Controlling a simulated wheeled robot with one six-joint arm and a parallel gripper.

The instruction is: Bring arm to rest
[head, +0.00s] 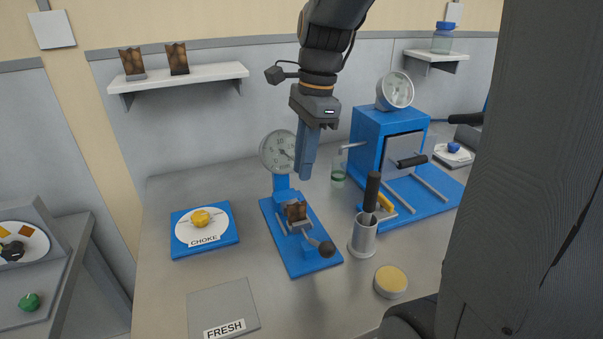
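My gripper (306,172) hangs from above, pointing down, near the middle of the head view. Its blue-grey fingers overlap from this side, so I cannot tell whether they are open or shut. No held thing shows at the fingertips. In the picture the fingertips are just right of a round dial gauge (278,151) and above a blue stand (298,240). A brown sample in a small holder (297,213) sits on that stand, by a lever with a dark knob (327,249).
A metal cup (364,236) with a dark-handled tool, a yellow-topped tin (390,281) and a blue machine (380,140) stand to the right. A blue CHOKE plate (205,229) and grey FRESH pad (222,308) lie left. A wall shelf (180,77) is behind. A dark column blocks the right side.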

